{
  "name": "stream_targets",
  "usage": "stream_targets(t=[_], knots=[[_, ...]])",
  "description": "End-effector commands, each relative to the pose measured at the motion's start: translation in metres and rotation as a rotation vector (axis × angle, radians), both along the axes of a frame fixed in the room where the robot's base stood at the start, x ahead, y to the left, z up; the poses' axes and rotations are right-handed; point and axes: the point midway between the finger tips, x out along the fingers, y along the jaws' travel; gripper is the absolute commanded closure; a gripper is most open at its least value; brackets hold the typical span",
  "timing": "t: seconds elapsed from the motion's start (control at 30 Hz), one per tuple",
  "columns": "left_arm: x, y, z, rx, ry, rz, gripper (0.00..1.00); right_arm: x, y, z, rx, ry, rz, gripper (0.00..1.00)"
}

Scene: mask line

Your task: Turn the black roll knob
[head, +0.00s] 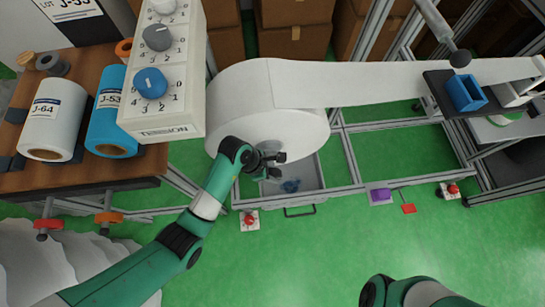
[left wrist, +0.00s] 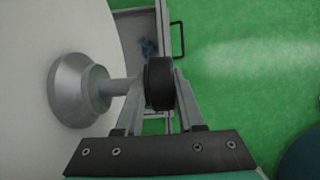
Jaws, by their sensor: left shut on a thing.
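The black roll knob (left wrist: 159,83) sits at the end of a short grey shaft with a flared grey hub (left wrist: 75,90) on the face of the large white roll (head: 265,125). In the left wrist view my left gripper (left wrist: 160,88) has its two fingers on either side of the knob, shut on it. In the head view my left gripper (head: 270,163) is at the near face of the roll and largely hides the knob. Part of my right arm shows at the bottom right, but its gripper does not show.
A white box with tension dials (head: 165,70) stands left of the roll. A grey bin (head: 305,177) lies below the gripper. A white web (head: 400,82) runs right to a blue part (head: 466,92).

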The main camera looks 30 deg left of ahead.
Motion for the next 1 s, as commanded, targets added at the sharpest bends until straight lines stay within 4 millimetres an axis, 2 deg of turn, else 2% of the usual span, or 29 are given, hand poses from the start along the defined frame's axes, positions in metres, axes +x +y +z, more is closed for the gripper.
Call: stream_targets(t=[0.47, 0.77, 1.0], knots=[[-0.001, 0.0, 0.002, -0.038, -0.024, 0.0, 1.0, 0.0, 0.0, 0.008, 0.0, 0.0, 0.0, 0.08], [-0.002, 0.001, 0.001, -0.188, -0.127, 0.003, 1.0, 0.0, 0.0, 0.023, 0.0, 0.0, 0.0, 0.08], [-0.002, 0.003, -0.003, -0.333, -0.236, 0.003, 1.0, 0.0, 0.0, 0.018, 0.0, 0.0, 0.0, 0.08]])
